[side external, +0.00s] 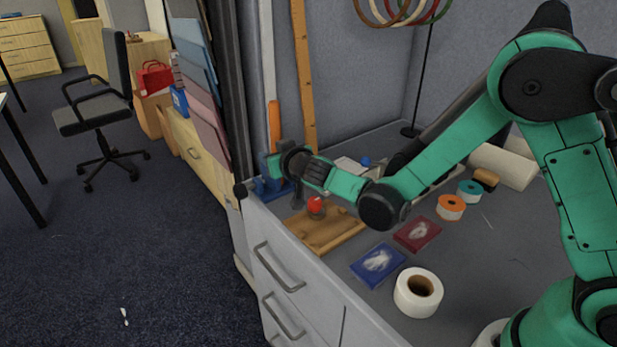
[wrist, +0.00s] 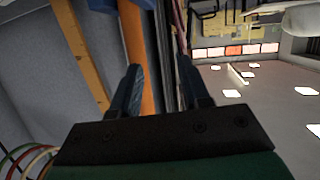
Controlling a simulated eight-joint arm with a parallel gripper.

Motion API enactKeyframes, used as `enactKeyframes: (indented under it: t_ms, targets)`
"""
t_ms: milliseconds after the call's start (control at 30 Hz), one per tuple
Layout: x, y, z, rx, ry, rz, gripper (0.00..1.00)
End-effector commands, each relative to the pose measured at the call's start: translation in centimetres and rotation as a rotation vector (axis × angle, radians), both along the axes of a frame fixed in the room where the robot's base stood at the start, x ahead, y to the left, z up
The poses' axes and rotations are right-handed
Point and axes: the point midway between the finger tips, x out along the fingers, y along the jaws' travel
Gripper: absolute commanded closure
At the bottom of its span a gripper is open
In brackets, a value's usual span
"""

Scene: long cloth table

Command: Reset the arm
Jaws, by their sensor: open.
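My gripper (wrist: 160,80) is open in the wrist view. Its two dark fingers stand apart, and no object is held between them. In the side external view, the end of my arm (side external: 280,166) hangs above the left edge of the table, beside the wooden board. The forearm stretches left and low over the table from the raised elbow. The fingers are too small and partly hidden to make out in that view.
On the grey table (side external: 475,250), a red ball (side external: 316,205) rests on a wooden board (side external: 330,234) just below my wrist. Blue (side external: 378,265) and dark red (side external: 418,234) boxes, a white roll (side external: 405,296) and smaller spools lie nearby. A wooden ruler (side external: 303,75) leans behind.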

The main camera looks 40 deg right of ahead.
Motion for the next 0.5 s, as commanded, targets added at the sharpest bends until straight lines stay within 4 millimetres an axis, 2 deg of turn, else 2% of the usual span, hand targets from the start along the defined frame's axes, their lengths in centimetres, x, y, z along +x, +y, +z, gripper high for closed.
enactKeyframes:
  t_ms: [33,200,333,500]
  targets:
    - [-0.9,-0.9,1.3,0.000,0.040,-0.020,0.59]
    - [-4.9,-3.4,3.9,0.002,0.190,-0.053,0.59]
    - [-8.8,-4.6,5.0,0.013,0.307,-0.049,0.59]
    - [-14.5,-5.1,5.0,0.039,0.455,-0.003,0.59]
